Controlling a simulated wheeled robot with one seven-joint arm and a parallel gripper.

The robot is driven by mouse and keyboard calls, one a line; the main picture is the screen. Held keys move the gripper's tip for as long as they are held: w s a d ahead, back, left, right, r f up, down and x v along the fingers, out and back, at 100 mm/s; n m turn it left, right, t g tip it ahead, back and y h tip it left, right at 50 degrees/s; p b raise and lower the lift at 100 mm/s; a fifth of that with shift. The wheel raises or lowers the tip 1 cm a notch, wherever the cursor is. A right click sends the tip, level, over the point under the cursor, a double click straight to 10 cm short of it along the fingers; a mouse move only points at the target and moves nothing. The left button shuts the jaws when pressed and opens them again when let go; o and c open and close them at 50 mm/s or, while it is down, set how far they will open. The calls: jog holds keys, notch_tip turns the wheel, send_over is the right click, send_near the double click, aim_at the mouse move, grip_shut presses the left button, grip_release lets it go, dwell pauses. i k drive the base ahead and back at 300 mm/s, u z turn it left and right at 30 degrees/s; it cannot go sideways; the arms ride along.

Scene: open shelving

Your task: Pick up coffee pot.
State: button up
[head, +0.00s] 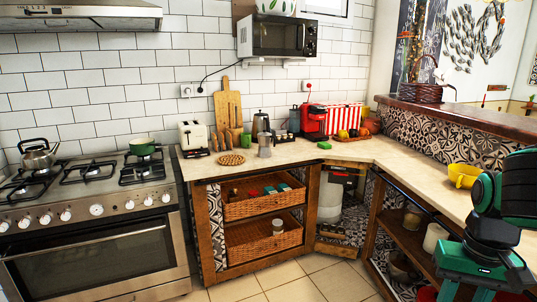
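My gripper (478,291) is at the lower right, beside the right-hand counter and far from the pot. Its lower end is cut off by the frame, so I cannot see whether its fingers are open.
A steel kettle (38,156) and a green pot (142,146) sit on the stove (95,215). A toaster (193,136), wooden board (228,106) and red coffee machine (313,121) stand behind. The tiled floor (310,285) shows free room.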

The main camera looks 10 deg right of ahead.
aim_at(264, 139)
jog(key=u, duration=0.5)
jog(key=i, duration=1.35)
jog(key=z, duration=0.5)
jog(key=i, duration=0.9)
jog(key=z, duration=0.7)
jog(key=i, duration=0.55)
jog(key=u, duration=0.05)
